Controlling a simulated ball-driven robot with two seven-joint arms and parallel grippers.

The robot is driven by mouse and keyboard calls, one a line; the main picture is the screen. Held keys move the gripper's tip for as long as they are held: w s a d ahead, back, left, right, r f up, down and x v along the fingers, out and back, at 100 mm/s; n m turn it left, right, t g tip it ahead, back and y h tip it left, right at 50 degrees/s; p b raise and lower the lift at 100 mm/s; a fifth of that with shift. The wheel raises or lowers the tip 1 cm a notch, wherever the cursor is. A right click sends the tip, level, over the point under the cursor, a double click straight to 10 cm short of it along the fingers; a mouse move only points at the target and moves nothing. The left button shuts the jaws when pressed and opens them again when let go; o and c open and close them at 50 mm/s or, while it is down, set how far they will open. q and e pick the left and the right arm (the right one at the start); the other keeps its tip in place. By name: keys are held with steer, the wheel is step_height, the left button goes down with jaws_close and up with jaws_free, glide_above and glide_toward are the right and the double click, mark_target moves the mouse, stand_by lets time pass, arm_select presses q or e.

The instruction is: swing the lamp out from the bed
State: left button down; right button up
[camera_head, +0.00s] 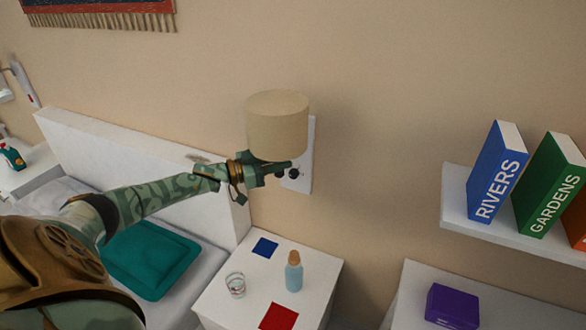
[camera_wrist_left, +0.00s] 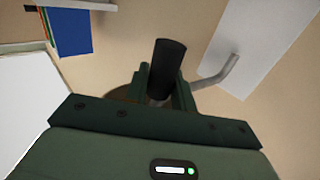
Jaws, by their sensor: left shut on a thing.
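The wall lamp has a beige cylindrical shade (camera_head: 277,125) in the middle of the head view. It stands in front of a white wall plate (camera_head: 306,150), which also shows in the left wrist view (camera_wrist_left: 245,45). My left gripper (camera_head: 280,168) is right under the shade. In the left wrist view my left gripper (camera_wrist_left: 163,92) is shut on a dark cylindrical part of the lamp (camera_wrist_left: 170,62). A grey bent lamp arm (camera_wrist_left: 218,74) runs from beside it to the plate. The bed (camera_head: 140,165), with a white headboard and teal pillow, lies left of the lamp. My right gripper is not in view.
A white bedside table (camera_head: 226,300) below the lamp holds a glass (camera_head: 235,285), a bottle (camera_head: 293,272), and blue and red flat squares. A shelf (camera_head: 480,228) with books is at the right, above a purple box (camera_head: 452,305). The wall between lamp and shelf is clear.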

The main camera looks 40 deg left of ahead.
arm_select(q)
steer(key=shift+s+a+r+b, duration=0.1)
steer(key=shift+s+a+b, duration=0.2)
steer(key=shift+a, duration=0.55)
steer(key=shift+s+a+b, duration=0.2)
steer(key=shift+s+a, duration=0.1)
steer(key=shift+a, duration=0.5)
steer(key=c, duration=1.5)
jaws_free()
steer(key=o, duration=0.3)
steer(key=shift+w, duration=0.1)
steer(key=p+v, duration=0.2)
steer(key=v, duration=1.4)
steer(key=shift+s, duration=0.2)
